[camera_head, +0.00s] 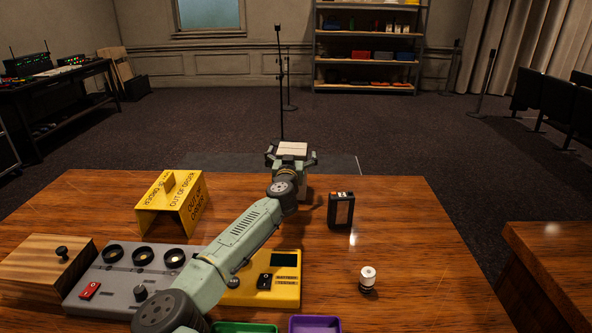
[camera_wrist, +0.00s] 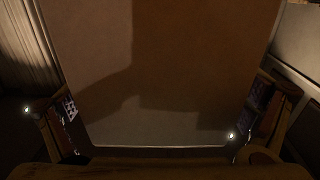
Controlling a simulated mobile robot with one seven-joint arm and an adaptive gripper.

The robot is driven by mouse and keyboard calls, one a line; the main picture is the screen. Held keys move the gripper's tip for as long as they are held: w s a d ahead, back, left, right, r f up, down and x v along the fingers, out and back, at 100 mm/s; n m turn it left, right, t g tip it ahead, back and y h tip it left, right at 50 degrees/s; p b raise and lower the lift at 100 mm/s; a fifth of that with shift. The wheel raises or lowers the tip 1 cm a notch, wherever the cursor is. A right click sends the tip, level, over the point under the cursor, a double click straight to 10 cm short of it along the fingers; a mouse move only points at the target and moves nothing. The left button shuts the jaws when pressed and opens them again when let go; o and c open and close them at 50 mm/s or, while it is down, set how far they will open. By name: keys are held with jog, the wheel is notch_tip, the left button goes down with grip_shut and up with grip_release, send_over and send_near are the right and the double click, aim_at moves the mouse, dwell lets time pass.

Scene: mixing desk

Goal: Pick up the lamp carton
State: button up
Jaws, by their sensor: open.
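The lamp carton (camera_head: 292,149) is a pale box near the table's far edge, its light top showing above my gripper (camera_head: 291,157) in the head view. My gripper reaches it from the near side, with one finger to the left and one to the right of it. In the wrist view the carton (camera_wrist: 200,70) fills the middle as a large plain shaded face between the spread fingers of my gripper (camera_wrist: 160,118). The jaws are open, with small gaps seeming to show beside the carton. My wrist hides most of its near face in the head view.
A yellow out-of-order sign (camera_head: 174,203) stands left of my arm, and a black box (camera_head: 341,210) stands to the right. A small white cylinder (camera_head: 367,279), a grey control panel (camera_head: 120,283) and a yellow tester (camera_head: 275,290) are nearer. The table's right part (camera_head: 420,235) is mostly clear.

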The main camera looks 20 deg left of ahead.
jog(key=shift+s+r, duration=0.1)
jog(key=shift+s, duration=0.05)
jog(key=shift+c, duration=0.3)
jog(key=c, duration=1.6)
